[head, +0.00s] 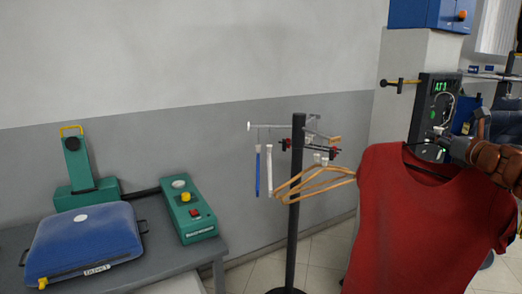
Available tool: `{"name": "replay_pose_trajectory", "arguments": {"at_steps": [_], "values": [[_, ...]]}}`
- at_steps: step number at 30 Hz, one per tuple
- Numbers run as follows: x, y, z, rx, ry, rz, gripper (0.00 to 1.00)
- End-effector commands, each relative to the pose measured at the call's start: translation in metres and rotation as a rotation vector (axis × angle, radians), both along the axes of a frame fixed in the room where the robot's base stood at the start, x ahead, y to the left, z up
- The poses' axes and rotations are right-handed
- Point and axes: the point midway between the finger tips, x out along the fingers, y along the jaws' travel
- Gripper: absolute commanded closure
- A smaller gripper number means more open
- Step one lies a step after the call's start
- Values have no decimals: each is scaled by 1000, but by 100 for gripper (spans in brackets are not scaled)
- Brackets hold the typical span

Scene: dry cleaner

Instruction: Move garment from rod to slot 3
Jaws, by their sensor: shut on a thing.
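A red short-sleeved garment (412,225) hangs upright at the right, with a dark hanger inside its neck opening. My gripper (441,137) is shut at the top of this hanger, just above the collar, and holds the garment up. The fingertips are small and partly merge with the dark panel behind. The black stand with its rod (295,190) is left of the garment, with several empty wooden hangers (312,181) on it. A dark panel with a green display reading "AT 3" (438,86) is behind my gripper. No slot is clearly visible.
A grey table (195,256) at the left bears a blue pressing unit (85,238) and a green control box (188,210). Some floor is free around the stand.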

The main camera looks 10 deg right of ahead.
Motion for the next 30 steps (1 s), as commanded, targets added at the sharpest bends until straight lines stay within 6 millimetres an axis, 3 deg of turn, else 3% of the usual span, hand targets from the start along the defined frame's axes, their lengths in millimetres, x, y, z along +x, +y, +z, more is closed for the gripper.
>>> {"name": "replay_pose_trajectory", "arguments": {"at_steps": [7,11,17,21,30], "values": [[22,29,-38,6,0,87,100],[37,55,-70,8,1,160,100],[58,121,-131,10,2,323,100],[64,176,-168,10,3,445,100],[52,306,-223,8,4,707,100]]}}
